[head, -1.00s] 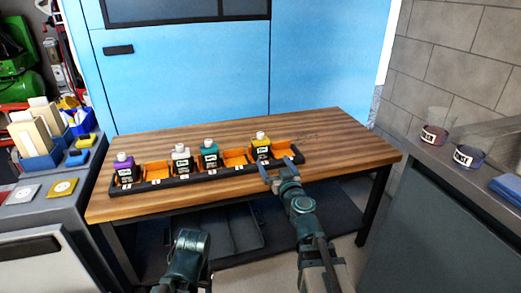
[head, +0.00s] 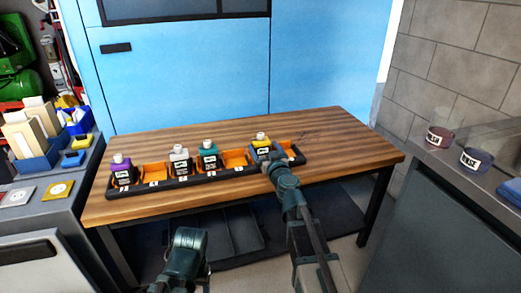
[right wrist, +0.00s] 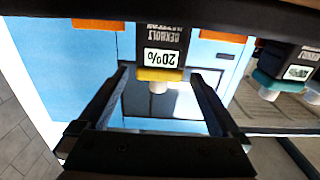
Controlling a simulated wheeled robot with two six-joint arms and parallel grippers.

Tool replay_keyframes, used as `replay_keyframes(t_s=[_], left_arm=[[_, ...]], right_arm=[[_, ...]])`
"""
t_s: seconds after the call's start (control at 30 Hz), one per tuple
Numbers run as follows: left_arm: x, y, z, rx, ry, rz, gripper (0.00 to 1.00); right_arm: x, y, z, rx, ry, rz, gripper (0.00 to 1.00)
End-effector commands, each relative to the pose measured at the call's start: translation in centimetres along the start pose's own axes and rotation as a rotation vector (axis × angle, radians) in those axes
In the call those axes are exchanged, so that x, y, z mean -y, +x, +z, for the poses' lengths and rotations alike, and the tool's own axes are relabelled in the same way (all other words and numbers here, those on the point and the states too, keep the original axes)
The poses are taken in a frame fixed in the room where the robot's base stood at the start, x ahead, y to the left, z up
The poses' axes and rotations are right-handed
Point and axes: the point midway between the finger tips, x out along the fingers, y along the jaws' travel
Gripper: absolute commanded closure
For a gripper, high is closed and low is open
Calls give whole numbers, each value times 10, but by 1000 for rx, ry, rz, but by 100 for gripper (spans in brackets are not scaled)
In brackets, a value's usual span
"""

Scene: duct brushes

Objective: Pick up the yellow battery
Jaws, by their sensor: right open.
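The yellow battery (head: 261,141) has a dark labelled body, a yellow top and a pale cap. It stands upright toward the right end of the dark tray (head: 180,183). My right gripper (head: 268,160) is at the battery's front and hides its lower part in the head view. In the right wrist view the battery (right wrist: 162,50) appears upside down with a "20%" label. The open fingers (right wrist: 161,73) lie on either side of its yellow top, with a gap visible at each side. My left gripper is not in view; only part of that arm shows.
The tray also holds a purple battery (head: 122,171), a white one (head: 180,163) and a teal one (head: 208,156), with empty orange compartments between. The wooden table (head: 330,135) is clear behind and right of the tray. A grey counter with jars (head: 474,158) stands at right.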

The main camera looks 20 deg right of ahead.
Motion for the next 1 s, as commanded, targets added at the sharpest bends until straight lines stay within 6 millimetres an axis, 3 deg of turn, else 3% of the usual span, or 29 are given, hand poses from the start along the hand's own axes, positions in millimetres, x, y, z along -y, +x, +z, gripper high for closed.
replay_keyframes(t_s=[0.13, 0.4, 0.9, 1.0], left_arm=[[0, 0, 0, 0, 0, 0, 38], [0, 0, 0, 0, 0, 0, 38], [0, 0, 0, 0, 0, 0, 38], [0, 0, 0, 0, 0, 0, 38]], right_arm=[[0, 21, 0, 0, 0, 2, 0], [0, 24, 0, 0, 0, 3, 0], [0, 24, 0, 0, 0, 3, 88], [0, 24, 0, 0, 0, 3, 100]])
